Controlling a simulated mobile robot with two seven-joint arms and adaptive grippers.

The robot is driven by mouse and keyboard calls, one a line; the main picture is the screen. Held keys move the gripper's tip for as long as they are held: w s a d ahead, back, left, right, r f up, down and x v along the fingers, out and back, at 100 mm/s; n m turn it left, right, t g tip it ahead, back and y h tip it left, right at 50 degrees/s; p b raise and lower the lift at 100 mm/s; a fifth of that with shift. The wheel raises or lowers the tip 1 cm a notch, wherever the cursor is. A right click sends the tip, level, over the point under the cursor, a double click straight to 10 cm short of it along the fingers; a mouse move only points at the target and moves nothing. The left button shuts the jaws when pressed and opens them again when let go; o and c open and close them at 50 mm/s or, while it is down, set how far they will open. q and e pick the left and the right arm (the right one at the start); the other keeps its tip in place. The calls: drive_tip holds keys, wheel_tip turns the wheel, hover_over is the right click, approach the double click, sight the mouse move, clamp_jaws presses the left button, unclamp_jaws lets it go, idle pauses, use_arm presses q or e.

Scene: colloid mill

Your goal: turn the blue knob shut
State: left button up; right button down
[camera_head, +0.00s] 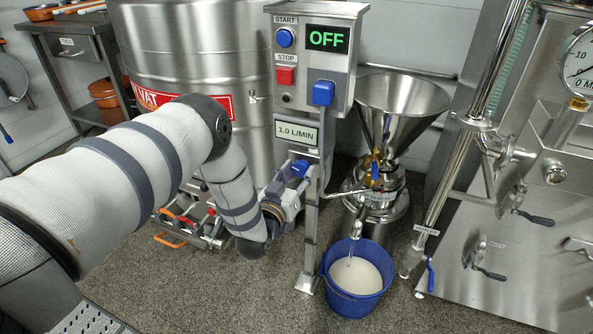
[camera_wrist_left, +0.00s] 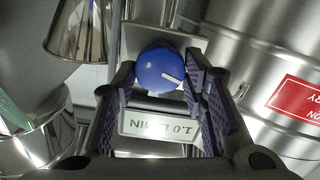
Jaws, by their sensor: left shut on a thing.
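The blue knob (camera_wrist_left: 160,68) is round with a white line on its face. In the left wrist view it sits between the two dark ridged fingers of my left gripper (camera_wrist_left: 160,85), which is shut on it. In the head view the blue knob (camera_head: 301,168) shows partly behind my left gripper (camera_head: 291,180), just under the sign reading 1.0 L/MIN (camera_head: 297,133). That sign also shows upside down in the wrist view (camera_wrist_left: 158,127). My right gripper is not in view.
The control box (camera_head: 312,60) reads OFF and carries START and STOP buttons. A steel funnel mill (camera_head: 400,105) stands to the right, with a blue bucket (camera_head: 352,302) of whitish liquid below. A large steel tank (camera_head: 190,50) stands behind my left arm.

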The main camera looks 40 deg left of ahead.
use_arm(q)
drive_tip(key=m, duration=0.3)
drive_tip(key=shift+r+m+p, duration=0.2)
drive_tip(key=shift+m+p, duration=0.2)
drive_tip(key=m, duration=0.3)
drive_tip(key=shift+d+m, duration=0.1)
drive_tip(key=shift+m, duration=0.2)
drive_tip(key=m, duration=0.3)
drive_tip(key=shift+f+m+p, duration=0.15)
drive_tip(key=shift+m+p, duration=0.15)
drive_tip(key=shift+p, duration=0.05)
drive_tip(key=shift+m, duration=1.5)
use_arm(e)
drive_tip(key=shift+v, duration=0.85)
use_arm(q)
drive_tip(key=o, duration=1.2)
drive_tip(key=shift+c, duration=0.2)
drive_tip(key=shift+f, duration=0.1)
